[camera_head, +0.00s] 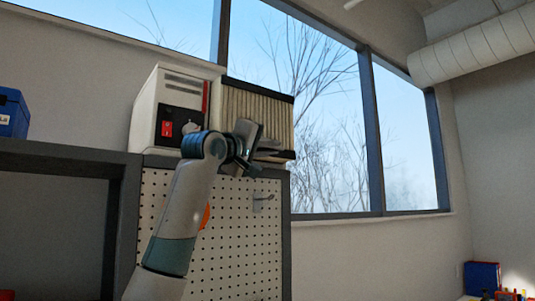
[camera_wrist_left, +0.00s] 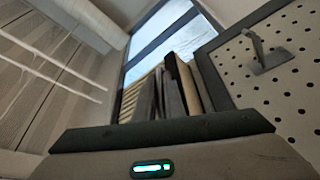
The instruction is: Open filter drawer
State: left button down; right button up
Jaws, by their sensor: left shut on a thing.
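The filter unit (camera_head: 170,105) is a white box with a red switch panel, standing on top of a pegboard cabinet in the head view. Its filter drawer (camera_head: 258,105), with pale pleats and a dark frame, sticks out of the unit's right side, so it stands open. The pleats also show in the left wrist view (camera_wrist_left: 131,99). My left gripper (camera_head: 264,152) is in front of the drawer's lower part, shut on the drawer. In the left wrist view its fingers (camera_wrist_left: 175,88) partly hide the drawer, and the exact grip point is unclear. My right gripper is not in view.
The pegboard (camera_head: 235,240) below has a metal hook (camera_head: 263,198), also close in the left wrist view (camera_wrist_left: 265,52). A blue box (camera_head: 12,112) stands on the dark shelf at left. Windows lie behind. Open air lies to the drawer's right.

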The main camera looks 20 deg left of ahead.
pick_arm(q)
jog(key=c, duration=2.1)
grip_release()
jog(key=shift+w, duration=0.1)
jog(key=shift+a+f, duration=0.1)
jog(key=shift+a, duration=0.05)
